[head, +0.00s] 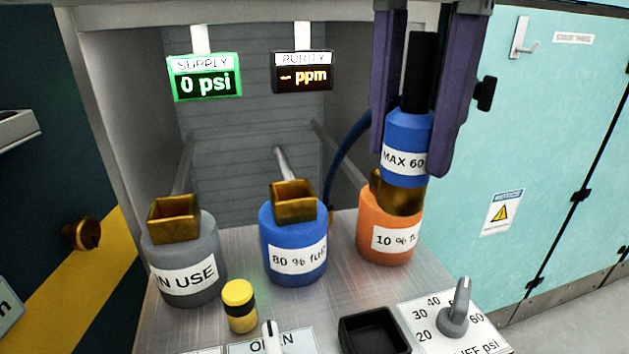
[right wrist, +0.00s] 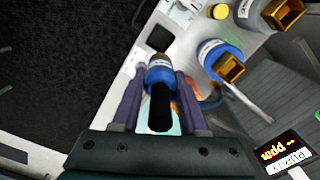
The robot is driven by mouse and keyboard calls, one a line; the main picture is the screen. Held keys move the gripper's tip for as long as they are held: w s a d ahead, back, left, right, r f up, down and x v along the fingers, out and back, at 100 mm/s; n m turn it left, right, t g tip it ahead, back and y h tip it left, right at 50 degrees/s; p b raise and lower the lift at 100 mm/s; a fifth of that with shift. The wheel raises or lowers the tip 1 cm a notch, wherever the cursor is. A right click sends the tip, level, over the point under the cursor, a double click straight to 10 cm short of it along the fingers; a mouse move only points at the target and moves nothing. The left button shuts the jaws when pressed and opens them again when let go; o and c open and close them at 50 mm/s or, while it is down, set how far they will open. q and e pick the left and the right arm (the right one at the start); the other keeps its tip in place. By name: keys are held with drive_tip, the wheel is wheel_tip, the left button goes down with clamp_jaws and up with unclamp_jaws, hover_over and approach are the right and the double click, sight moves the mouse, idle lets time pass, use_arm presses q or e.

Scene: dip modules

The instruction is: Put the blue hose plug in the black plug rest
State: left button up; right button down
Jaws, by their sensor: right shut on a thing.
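The blue hose plug (head: 406,135) has a black top, a "MAX 60" label and a brass lower end. My right gripper (head: 408,160) is shut on it and holds it upright at the orange canister (head: 385,240). Its brass end overlaps the canister's brass socket; I cannot tell whether it sits inside. The plug (right wrist: 160,76) also shows between the fingers in the right wrist view. The black plug rest (head: 374,334), a square open box, stands at the front of the panel and looks empty. It also shows in the right wrist view (right wrist: 159,38). My left gripper is not in view.
A blue canister (head: 293,240) and a grey canister (head: 185,262) with brass sockets stand to the left. A yellow-black cap (head: 239,305) and a grey knob (head: 458,312) rise from the panel. A blue hose (head: 346,155) runs behind the plug. Displays (head: 204,80) hang at the back.

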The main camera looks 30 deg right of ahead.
wheel_tip(320, 180, down, 20)
drive_tip(key=b, duration=0.4)
drive_tip(key=shift+r, duration=0.1)
drive_tip(key=shift+b, duration=0.3)
drive_tip(key=shift+f, duration=0.2)
drive_tip(key=shift+c, duration=2.2)
unclamp_jaws()
drive_tip(key=shift+r, duration=0.1)
